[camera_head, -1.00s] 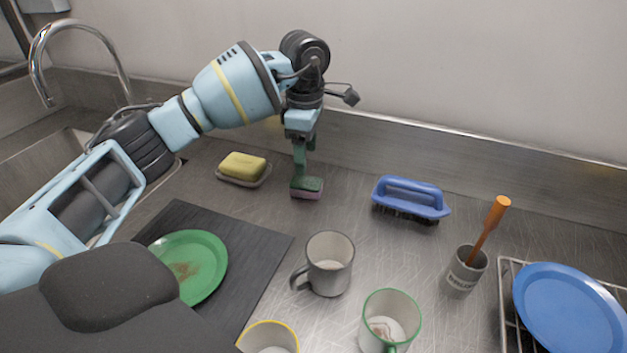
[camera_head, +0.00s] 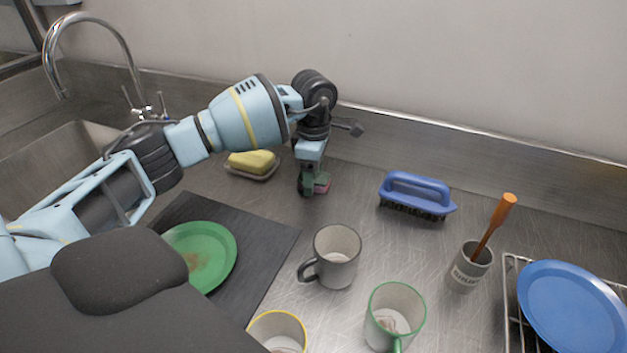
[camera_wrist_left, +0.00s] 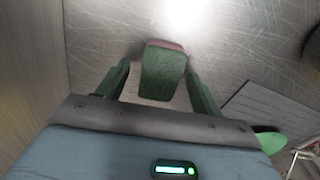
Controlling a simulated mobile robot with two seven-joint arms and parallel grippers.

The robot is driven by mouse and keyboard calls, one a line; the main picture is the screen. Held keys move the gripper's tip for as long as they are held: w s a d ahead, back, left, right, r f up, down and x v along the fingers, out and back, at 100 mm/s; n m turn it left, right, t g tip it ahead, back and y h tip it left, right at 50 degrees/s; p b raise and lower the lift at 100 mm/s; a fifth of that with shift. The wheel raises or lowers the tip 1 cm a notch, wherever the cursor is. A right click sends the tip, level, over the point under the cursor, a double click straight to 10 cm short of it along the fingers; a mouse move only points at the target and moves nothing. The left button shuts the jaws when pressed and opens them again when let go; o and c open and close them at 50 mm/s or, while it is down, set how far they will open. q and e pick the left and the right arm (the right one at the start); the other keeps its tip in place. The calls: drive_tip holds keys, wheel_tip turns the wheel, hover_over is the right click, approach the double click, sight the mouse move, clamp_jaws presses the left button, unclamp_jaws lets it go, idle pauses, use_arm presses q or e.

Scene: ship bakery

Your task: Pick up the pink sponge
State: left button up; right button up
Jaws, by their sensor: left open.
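The pink sponge (camera_head: 323,183) lies on the steel counter near the back wall, with a green top and a pink lower layer. My left gripper (camera_head: 309,187) is down at the sponge and hides much of it in the head view. In the left wrist view, the sponge (camera_wrist_left: 163,74) shows its green face between the two open green fingers of my left gripper (camera_wrist_left: 159,70). My right gripper is not in view.
A yellow sponge on a dish (camera_head: 252,163) sits left of the gripper, and a blue brush (camera_head: 416,192) to the right. A grey mug (camera_head: 336,257) stands in front. A dark mat (camera_head: 262,232) holds a green plate (camera_head: 212,258). Bare counter surrounds the pink sponge.

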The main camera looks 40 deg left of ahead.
use_arm(q)
drive_tip(key=c, duration=1.1)
drive_tip(key=shift+o, duration=0.2)
wheel_tip(320, 180, up, 10)
drive_tip(key=o, duration=0.3)
drive_tip(key=shift+c, duration=1.3)
